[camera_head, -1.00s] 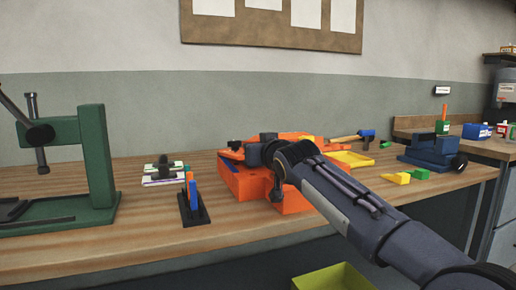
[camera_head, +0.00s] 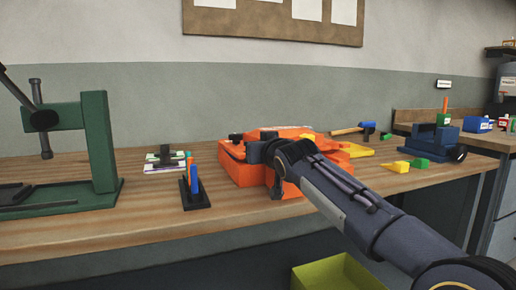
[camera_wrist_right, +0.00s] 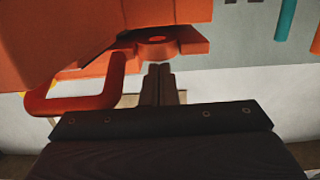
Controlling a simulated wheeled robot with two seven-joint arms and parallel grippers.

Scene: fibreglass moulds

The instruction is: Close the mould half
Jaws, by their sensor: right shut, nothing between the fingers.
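The orange mould (camera_head: 236,172) sits on the wooden bench in the middle of the head view. An upper orange part (camera_head: 285,133) shows behind my right wrist, but my arm hides much of it, so I cannot tell how far the halves are apart. My right gripper (camera_wrist_right: 160,72) is shut and empty in the right wrist view. Its fingertips are just below an orange lug with a round hole (camera_wrist_right: 157,40) and to the right of a red-orange handle (camera_wrist_right: 82,98); I cannot tell whether they touch. My left gripper is not in view.
A green press (camera_head: 100,140) stands at the left. A small black stand with blue and orange tools (camera_head: 194,190) is left of the mould. A hammer (camera_head: 352,129), yellow and green blocks (camera_head: 402,166) and a blue vice (camera_head: 432,145) are at the right.

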